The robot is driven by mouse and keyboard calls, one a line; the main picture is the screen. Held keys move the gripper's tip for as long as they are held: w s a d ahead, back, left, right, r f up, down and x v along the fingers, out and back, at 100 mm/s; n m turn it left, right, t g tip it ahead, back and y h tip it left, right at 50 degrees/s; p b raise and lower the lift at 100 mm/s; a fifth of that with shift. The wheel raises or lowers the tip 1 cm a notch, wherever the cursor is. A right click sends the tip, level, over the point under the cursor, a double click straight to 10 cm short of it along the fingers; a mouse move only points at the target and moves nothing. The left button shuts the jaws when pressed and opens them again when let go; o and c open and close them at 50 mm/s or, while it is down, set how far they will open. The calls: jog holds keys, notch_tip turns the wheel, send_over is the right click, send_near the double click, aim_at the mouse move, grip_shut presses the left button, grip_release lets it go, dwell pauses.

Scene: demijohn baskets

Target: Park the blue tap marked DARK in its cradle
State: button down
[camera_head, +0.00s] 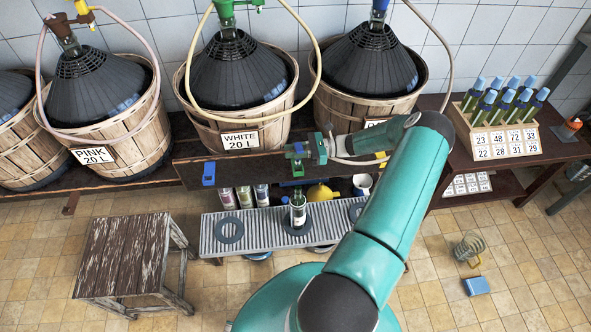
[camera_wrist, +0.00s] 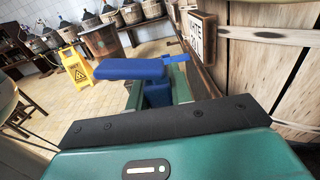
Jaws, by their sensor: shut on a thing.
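My gripper (camera_head: 297,153) is in front of the shelf edge, below the WHITE basket and above a bottle (camera_head: 298,212) on the grey drip tray. In the wrist view, my gripper (camera_wrist: 160,90) is shut on the blue tap (camera_wrist: 130,68), whose wide flat handle sticks up above the fingers. In the head view the tap is mostly hidden by the gripper. A pale hose runs to it from the right, partly behind my arm. A blue block (camera_head: 208,173), possibly the cradle, sits on the shelf front at the left.
Baskets labelled PINK (camera_head: 92,156) and WHITE (camera_head: 240,139) stand on the shelf. The third basket's label (camera_head: 375,123) is partly covered by my arm. A drip tray (camera_head: 263,222) lies below. A wooden stool (camera_head: 125,245) stands left, a numbered bottle rack (camera_head: 505,141) right.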

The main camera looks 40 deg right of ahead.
aim_at(293, 166)
notch_tip(293, 166, down, 7)
jog(key=shift+s+a+r, duration=0.1)
jog(key=shift+r, duration=0.05)
jog(key=shift+f, duration=0.35)
jog(key=shift+s+a+f, duration=0.1)
jog(key=shift+a+f, duration=0.1)
jog(key=shift+f, duration=0.35)
jog(key=c, duration=1.5)
grip_release()
jog(key=shift+w+f, duration=0.2)
jog(key=shift+w, duration=0.05)
jog(key=shift+o, duration=1.2)
jog(key=shift+s+d+r, duration=0.1)
jog(key=shift+d+r, duration=0.05)
jog(key=shift+r, duration=0.1)
jog(key=shift+d+r, duration=0.1)
